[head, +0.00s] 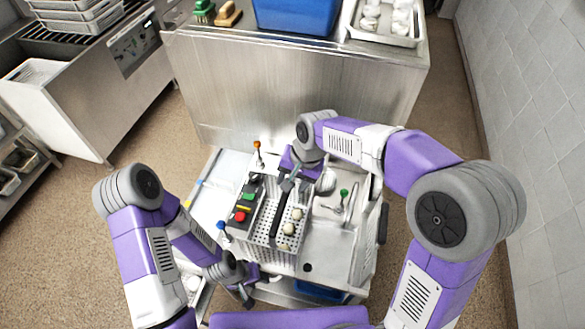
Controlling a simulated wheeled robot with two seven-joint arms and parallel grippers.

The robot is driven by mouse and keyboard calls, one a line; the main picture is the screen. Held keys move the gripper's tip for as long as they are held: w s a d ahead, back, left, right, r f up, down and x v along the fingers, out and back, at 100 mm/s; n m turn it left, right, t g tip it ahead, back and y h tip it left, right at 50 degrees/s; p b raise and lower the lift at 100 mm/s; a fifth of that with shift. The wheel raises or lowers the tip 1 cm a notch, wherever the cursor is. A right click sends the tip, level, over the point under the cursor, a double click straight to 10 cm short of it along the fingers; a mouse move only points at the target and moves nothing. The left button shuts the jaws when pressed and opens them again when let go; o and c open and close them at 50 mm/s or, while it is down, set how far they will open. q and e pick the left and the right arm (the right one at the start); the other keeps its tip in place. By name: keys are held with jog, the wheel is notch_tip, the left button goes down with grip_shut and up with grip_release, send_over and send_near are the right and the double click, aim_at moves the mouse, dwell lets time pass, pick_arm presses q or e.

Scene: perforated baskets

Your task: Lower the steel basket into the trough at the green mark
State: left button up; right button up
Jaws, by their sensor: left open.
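The perforated steel basket (262,240) sits in the middle of the worktop, with a dark handle bar (277,215) running along its middle. A green-topped fitting (344,193) stands to the right, by a recessed steel trough (333,238). My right gripper (288,185) is at the far end of the handle bar; its fingers are too small to show whether they grip. My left gripper (247,292) is open and empty, below the basket's near side.
An orange-topped fitting (257,147) stands behind the basket and a blue-topped one (222,228) to its left. A steel counter (290,95) at the back carries a blue bin (297,15) and a tray of white cups (385,38). A tiled wall bounds the right.

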aim_at(285, 196)
jog(key=b+x, duration=0.6)
jog(key=x, duration=0.3)
jog(key=shift+s+f, duration=0.1)
jog(key=shift+a+f, duration=0.1)
jog(key=shift+f, duration=0.2)
jog(key=shift+r, duration=0.1)
grip_shut()
jog(key=shift+r, duration=0.25)
jog(key=shift+a+p+v, duration=0.2)
jog(key=shift+p+v, duration=0.7)
jog(key=shift+v, duration=0.1)
jog(key=shift+w+r, duration=0.15)
jog(key=shift+w, duration=0.05)
jog(key=shift+s, duration=0.1)
